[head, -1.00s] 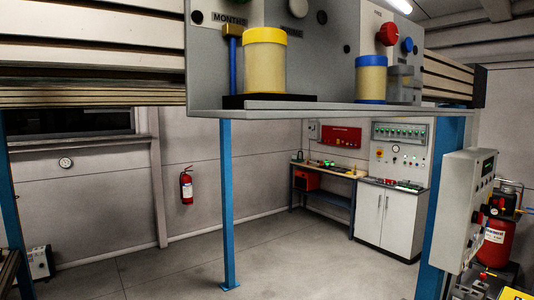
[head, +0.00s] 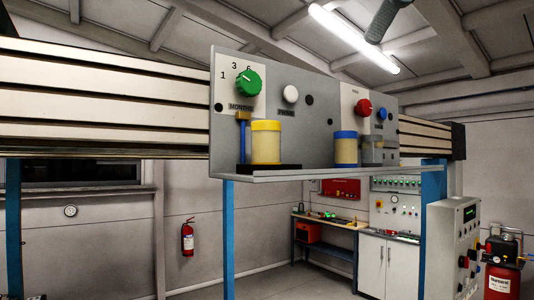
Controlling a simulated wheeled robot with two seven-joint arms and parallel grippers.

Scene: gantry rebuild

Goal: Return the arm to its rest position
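Neither of my grippers shows in the head view, and no fingertips are visible. A grey panel with a shelf (head: 330,174) hangs on the horizontal beam. On the shelf stand a yellow-lidded jar (head: 266,146) on a black base and a blue-lidded jar (head: 345,151). The resting state of my arms cannot be seen.
The horizontal beam (head: 100,105) spans the view on blue posts (head: 228,240). A grey control box (head: 455,240) and a red tank (head: 502,280) stand at right. A workbench (head: 325,222) and white cabinet (head: 385,262) are behind. Open floor shows below the shelf.

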